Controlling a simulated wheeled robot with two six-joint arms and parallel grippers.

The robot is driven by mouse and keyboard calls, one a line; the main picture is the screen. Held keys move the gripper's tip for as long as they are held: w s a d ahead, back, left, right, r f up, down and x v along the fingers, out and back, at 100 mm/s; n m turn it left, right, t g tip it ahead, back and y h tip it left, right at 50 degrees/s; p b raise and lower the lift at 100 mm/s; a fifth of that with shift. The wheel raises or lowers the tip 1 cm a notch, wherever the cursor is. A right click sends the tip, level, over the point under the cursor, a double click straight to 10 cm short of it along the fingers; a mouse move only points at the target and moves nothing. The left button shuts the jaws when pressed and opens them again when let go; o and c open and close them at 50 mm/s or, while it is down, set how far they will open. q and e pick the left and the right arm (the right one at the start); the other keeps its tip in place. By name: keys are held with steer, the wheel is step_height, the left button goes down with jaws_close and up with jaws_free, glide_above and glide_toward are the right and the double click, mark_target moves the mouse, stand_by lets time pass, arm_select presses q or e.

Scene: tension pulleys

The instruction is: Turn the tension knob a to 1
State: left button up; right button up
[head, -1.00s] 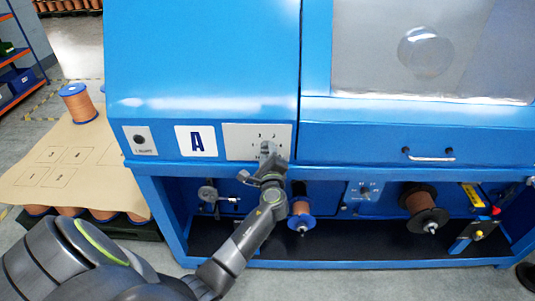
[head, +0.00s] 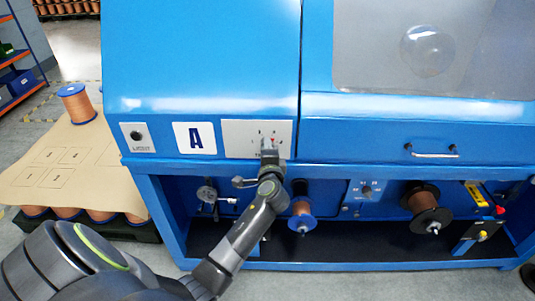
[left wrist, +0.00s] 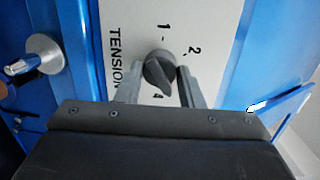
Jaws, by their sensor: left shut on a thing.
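The tension knob (left wrist: 158,70) is a dark grey round knob with a raised ridge, on a pale panel (left wrist: 216,22) printed TENSION, with 1, 2 and 4 readable around it. The ridge lies tilted in the picture, its lower end near the 4. My left gripper (left wrist: 160,85) has a finger on each side of the knob and is shut on it. In the head view, my left gripper (head: 270,152) is at the panel (head: 236,138) right of the A sign and covers the knob. My right gripper is not in view.
The panel is on a blue machine (head: 215,55). Below it are a gauge (head: 207,194), a small copper spool (head: 301,213) and a larger black-flanged spool (head: 425,207). A drawer-like handle (head: 432,153) is at right.

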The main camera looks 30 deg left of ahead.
arm_select(q)
steer(key=n+t+h+b, duration=0.1)
steer(key=n+b, duration=0.3)
steer(key=n, duration=0.5)
steer(key=n+h+b, duration=0.1)
steer(key=n+b, duration=0.4)
steer(key=n, duration=0.4)
steer(key=n+t+h+b, duration=0.1)
steer(key=n+b, duration=0.4)
steer(key=n, duration=0.4)
steer(key=shift+s+a+f+t, duration=0.1)
steer(key=shift+s+a+t, duration=0.1)
steer(key=shift+a+t, duration=0.1)
stand_by(0.4)
